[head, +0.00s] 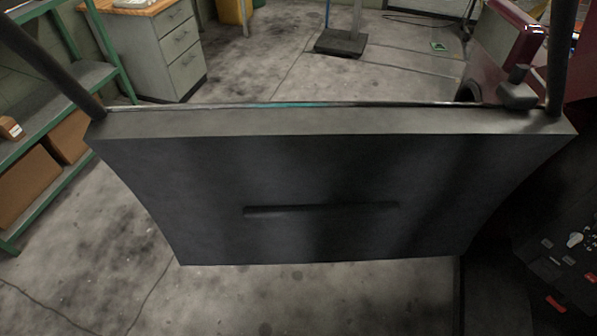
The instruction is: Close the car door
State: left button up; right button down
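The car door (320,180) fills the middle of the head view. Its dark grey inner panel faces me, with a long slot-like recess across it. The dark bars of its window frame rise at both upper corners, and a dark mirror-like part shows at its upper right. The door stands open, swung out to the left from the red car body (492,50) at the right. Neither of my grippers is in view, and nothing of mine is seen touching the door.
A green shelf (125,75) with boxes stands at the left. A drawer cabinet (172,50) stands behind it. A stand with a dark base (341,42) is at the back. Dark car interior with small red and white controls (575,240) is at the right. Bare concrete floor surrounds the door.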

aim_at(254, 183)
jog(key=j, duration=0.8)
jog(key=i+j+u, duration=0.1)
jog(key=j, duration=0.65)
